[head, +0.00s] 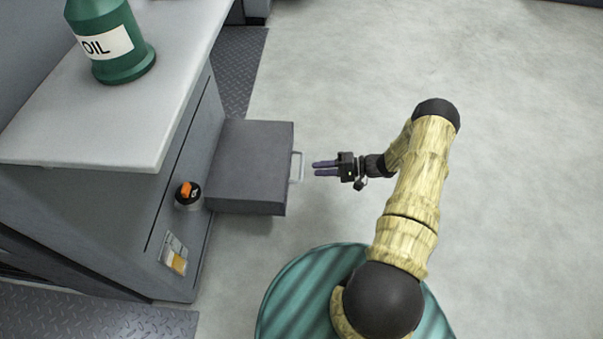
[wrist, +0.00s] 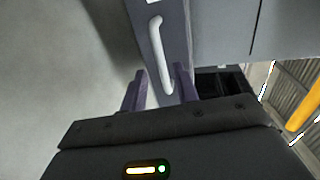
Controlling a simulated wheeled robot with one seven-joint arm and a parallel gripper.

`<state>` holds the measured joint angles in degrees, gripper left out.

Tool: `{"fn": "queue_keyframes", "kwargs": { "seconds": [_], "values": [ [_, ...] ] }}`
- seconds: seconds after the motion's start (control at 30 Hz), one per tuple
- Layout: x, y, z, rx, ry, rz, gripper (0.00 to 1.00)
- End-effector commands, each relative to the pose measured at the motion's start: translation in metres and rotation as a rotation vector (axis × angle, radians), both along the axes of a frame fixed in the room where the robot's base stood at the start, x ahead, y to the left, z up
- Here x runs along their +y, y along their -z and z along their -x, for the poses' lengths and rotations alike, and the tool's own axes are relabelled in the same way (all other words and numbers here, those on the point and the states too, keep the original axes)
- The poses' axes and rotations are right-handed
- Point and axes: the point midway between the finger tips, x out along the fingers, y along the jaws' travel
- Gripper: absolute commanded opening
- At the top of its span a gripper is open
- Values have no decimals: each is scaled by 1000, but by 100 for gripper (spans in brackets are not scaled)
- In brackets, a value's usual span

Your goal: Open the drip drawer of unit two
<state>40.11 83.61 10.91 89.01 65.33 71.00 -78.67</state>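The drip drawer (head: 250,165) is a dark grey box standing well out from the cabinet front. Its pale bar handle (head: 297,167) is on the drawer's outer face. My gripper (head: 314,168) is open and empty, just right of the handle, with its two purple fingers pointing at it. A small gap shows between fingertips and handle in the head view. In the wrist view the white handle (wrist: 156,45) runs down between my fingers (wrist: 160,82), touching neither as far as I can see. The drawer's inside is not visible.
The grey cabinet (head: 95,215) carries a pale top (head: 120,130) with a green oil bottle (head: 112,65). An orange-and-black knob (head: 188,194) and a label (head: 174,255) are on its front beside the drawer. The floor right of the drawer is clear.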

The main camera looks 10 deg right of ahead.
Motion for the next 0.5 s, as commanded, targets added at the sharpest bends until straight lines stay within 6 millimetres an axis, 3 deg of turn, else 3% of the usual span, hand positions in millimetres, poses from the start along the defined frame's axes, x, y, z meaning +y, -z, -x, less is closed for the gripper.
{"fn": "queue_keyframes", "kwargs": {
  "seconds": [0.3,0.5],
  "values": [
    [51,15,-16,1,-3,0,30],
    [64,15,-20,0,-1,0,30]
  ]
}}
